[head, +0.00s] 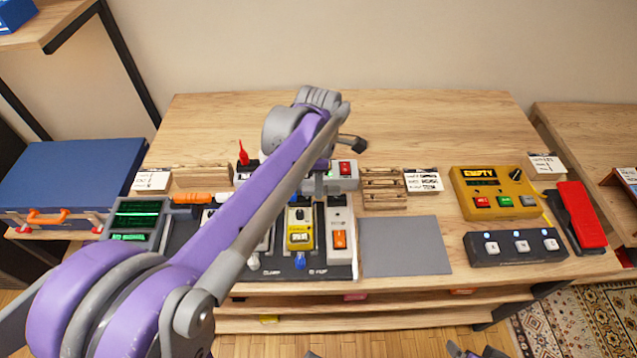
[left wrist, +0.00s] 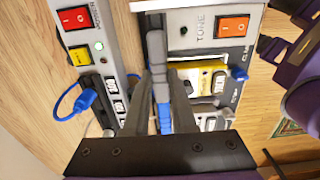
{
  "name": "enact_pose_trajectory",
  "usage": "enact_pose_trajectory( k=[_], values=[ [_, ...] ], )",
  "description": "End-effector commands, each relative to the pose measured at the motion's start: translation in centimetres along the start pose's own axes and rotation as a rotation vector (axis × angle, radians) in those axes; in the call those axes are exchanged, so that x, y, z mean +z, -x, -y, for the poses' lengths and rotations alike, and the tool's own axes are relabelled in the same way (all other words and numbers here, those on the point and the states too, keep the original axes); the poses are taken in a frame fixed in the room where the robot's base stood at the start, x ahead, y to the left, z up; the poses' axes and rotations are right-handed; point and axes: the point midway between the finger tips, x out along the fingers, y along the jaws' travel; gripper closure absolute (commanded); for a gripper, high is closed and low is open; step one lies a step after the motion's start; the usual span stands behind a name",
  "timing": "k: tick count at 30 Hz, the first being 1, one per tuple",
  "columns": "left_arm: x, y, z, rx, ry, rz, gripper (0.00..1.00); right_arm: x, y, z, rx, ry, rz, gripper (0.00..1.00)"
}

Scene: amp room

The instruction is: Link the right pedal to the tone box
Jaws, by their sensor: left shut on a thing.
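The tone box, a light box with an orange switch, stands at the right end of the pedalboard in the head view (head: 340,222) and at the top of the left wrist view (left wrist: 199,27). The yellow pedal (head: 300,215) is beside it, the rightmost pedal, with a blue plug (head: 300,261) at its front. My left gripper (left wrist: 158,75) is shut on a blue piece (left wrist: 164,118), probably a plug, above the gap between power strip and tone box. My arm hides the gripper's tips in the head view. Dark fingers, probably my right gripper (head: 474,351), show at the bottom edge.
The power strip (left wrist: 82,42) with a red switch lies behind the pedals; a blue plug (left wrist: 86,98) with cable sits at it. A grey mat (head: 405,246) is clear. A yellow box (head: 495,193) and a footswitch (head: 516,246) stand right. My arm covers the middle pedals.

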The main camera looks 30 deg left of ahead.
Motion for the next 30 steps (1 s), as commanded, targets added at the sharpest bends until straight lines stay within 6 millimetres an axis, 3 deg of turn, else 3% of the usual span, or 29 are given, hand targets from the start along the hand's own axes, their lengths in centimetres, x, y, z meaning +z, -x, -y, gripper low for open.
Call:
enact_pose_trajectory(
  k=[30],
  values=[
    [0.0,-1.1,0.0,0.0,0.0,0.0,1.0,0.3,-0.5,0.0,0.0,0.0,0.002,0.16]
  ],
)
